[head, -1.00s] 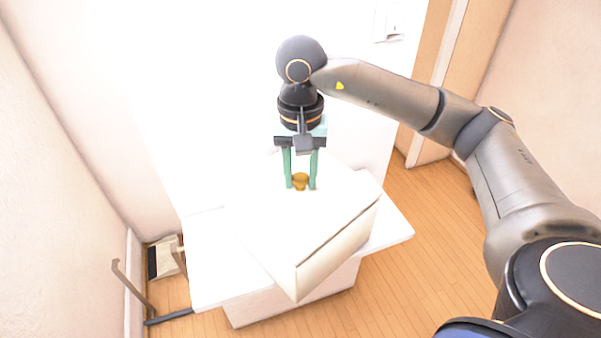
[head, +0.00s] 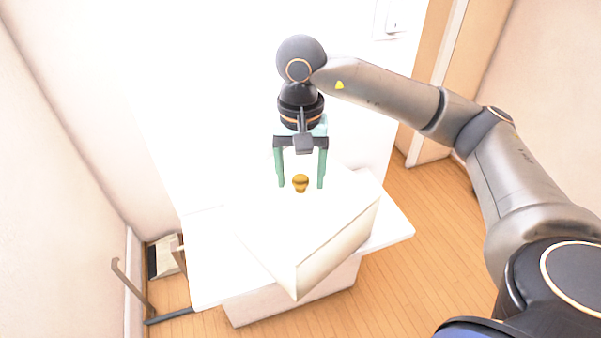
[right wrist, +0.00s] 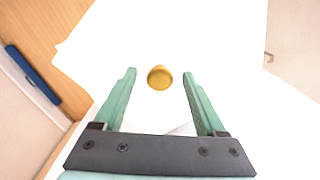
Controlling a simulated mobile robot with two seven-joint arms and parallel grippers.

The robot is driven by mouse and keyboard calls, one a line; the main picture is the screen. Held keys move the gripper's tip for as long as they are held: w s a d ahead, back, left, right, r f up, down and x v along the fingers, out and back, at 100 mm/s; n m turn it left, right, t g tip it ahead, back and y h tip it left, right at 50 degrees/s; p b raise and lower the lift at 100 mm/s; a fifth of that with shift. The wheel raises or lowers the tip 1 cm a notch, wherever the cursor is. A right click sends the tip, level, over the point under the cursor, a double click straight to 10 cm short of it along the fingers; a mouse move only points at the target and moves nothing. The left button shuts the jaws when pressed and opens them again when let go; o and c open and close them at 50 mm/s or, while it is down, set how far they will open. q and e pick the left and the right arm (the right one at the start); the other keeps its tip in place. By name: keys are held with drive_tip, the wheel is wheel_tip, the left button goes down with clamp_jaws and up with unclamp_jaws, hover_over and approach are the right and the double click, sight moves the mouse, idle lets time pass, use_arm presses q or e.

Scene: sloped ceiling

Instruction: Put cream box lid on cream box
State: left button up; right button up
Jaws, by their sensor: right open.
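The cream box lid (head: 300,225) has a gold knob (head: 300,183) on top. It lies over the cream box (head: 335,248), whose side shows below it. The bright light hides the seam, so I cannot tell how evenly the lid sits. My right gripper (head: 300,186) is open, with a green finger on each side of the knob and a gap to both. In the right wrist view the gold knob (right wrist: 160,77) shows between the open fingers, touching neither. My left gripper is not in view.
The box stands on a white table (head: 205,270), tilted to its edges. A wall is close on the left, with a metal bar (head: 130,285) and a small framed item (head: 165,258) by it. Wooden floor (head: 415,290) is free on the right.

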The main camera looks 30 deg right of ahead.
sight(301, 178)
use_arm(q)
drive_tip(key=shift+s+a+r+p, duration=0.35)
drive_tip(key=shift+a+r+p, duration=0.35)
drive_tip(key=shift+p, duration=0.6)
use_arm(e)
wheel_tip(301, 178, up, 12)
drive_tip(key=shift+r, duration=0.25)
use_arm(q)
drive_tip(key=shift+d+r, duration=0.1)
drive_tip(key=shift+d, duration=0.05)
